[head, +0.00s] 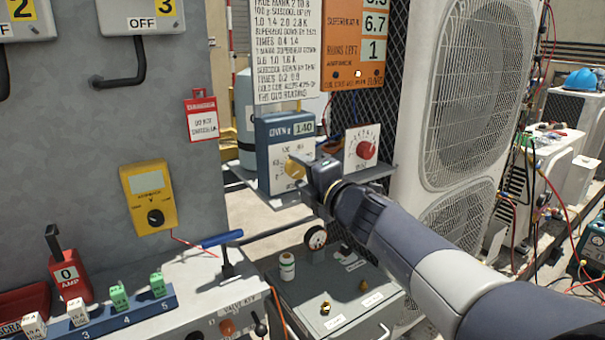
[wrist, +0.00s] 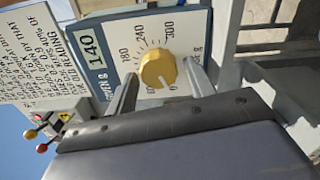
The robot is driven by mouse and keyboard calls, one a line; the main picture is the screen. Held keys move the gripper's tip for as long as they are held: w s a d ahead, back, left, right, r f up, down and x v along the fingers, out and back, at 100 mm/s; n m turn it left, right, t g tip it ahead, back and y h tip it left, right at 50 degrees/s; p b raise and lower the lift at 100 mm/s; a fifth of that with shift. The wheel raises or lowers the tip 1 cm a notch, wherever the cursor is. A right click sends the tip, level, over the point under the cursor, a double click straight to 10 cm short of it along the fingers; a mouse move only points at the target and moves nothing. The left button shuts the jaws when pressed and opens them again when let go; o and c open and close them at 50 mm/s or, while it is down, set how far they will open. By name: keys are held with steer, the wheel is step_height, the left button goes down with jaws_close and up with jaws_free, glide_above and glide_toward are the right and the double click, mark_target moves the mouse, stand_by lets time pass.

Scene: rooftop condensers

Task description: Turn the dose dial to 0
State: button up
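The dose dial is a round yellow knob (wrist: 158,68) on the white scale plate of a blue box (wrist: 104,63), which the wrist view shows turned sideways. The scale carries numbers such as 180, 240 and 300. The box's display reads 140, labelled "GIVEN g". A dark mark shows on the knob, but I cannot read its setting surely. My gripper (wrist: 160,78) is open, with one finger on each side of the knob and a small gap visible at both. In the head view my gripper (head: 308,170) is at the knob (head: 294,168), partly covering the plate.
A red knob (head: 367,150) on a white panel stands close to the right of the blue box. Written boards (head: 287,50) hang above. A grey shelf (head: 375,173) lies beneath, with a grey case (head: 335,295) lower down. A yellow meter (head: 149,197) is at left.

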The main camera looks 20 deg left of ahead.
steer(key=shift+o, duration=0.7)
steer(key=shift+s+d, duration=0.15)
steer(key=shift+d, duration=0.05)
steer(key=p+v, duration=0.1)
steer(key=v, duration=0.9)
steer(key=shift+s, duration=0.2)
steer(key=shift+w, duration=0.1)
steer(key=b+x, duration=0.1)
steer(key=x, duration=0.9)
steer(key=shift+w+a, duration=0.25)
